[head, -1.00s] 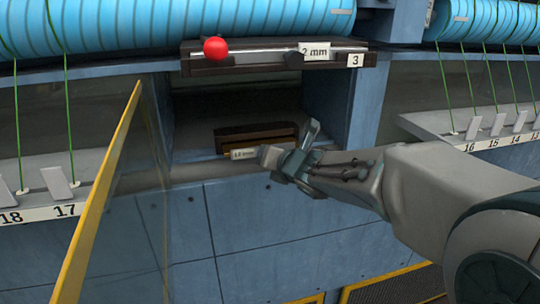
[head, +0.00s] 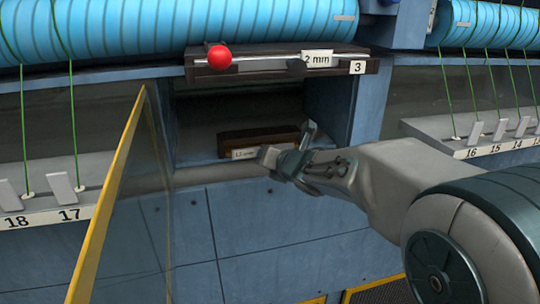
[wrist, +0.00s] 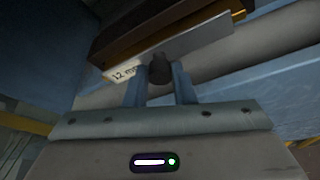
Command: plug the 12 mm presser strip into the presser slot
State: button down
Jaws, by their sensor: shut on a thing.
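The 12 mm presser strip (wrist: 190,48) is a pale flat bar with a "12 mm" label at its left end and a dark knob. My gripper (wrist: 160,75) is shut on the knob. In the head view my gripper (head: 277,158) is inside the open bay, and the strip's label (head: 243,153) shows left of it. A dark brown block with a brass-coloured face (head: 258,136) lies directly behind the strip; it fills the top of the wrist view (wrist: 150,22). This looks like the presser slot. I cannot tell whether the strip is in it or only in front.
A dark ledge marked 3 (head: 280,73) spans the bay's top, with a rod, a red ball (head: 219,57) and a label reading "2 mm" (head: 317,59). A yellow-edged clear panel (head: 115,190) stands open at left. Blue walls flank the bay.

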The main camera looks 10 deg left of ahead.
jog(key=shift+w+a+r+p, duration=0.1)
jog(key=shift+w+a+p, duration=0.2)
jog(key=shift+w, duration=0.3)
jog(key=shift+w+a+p, duration=0.15)
jog(key=shift+w+a, duration=0.15)
jog(key=shift+w, duration=0.3)
jog(key=c, duration=1.1)
grip_release()
jog(key=shift+c, duration=0.2)
jog(key=v, duration=1.4)
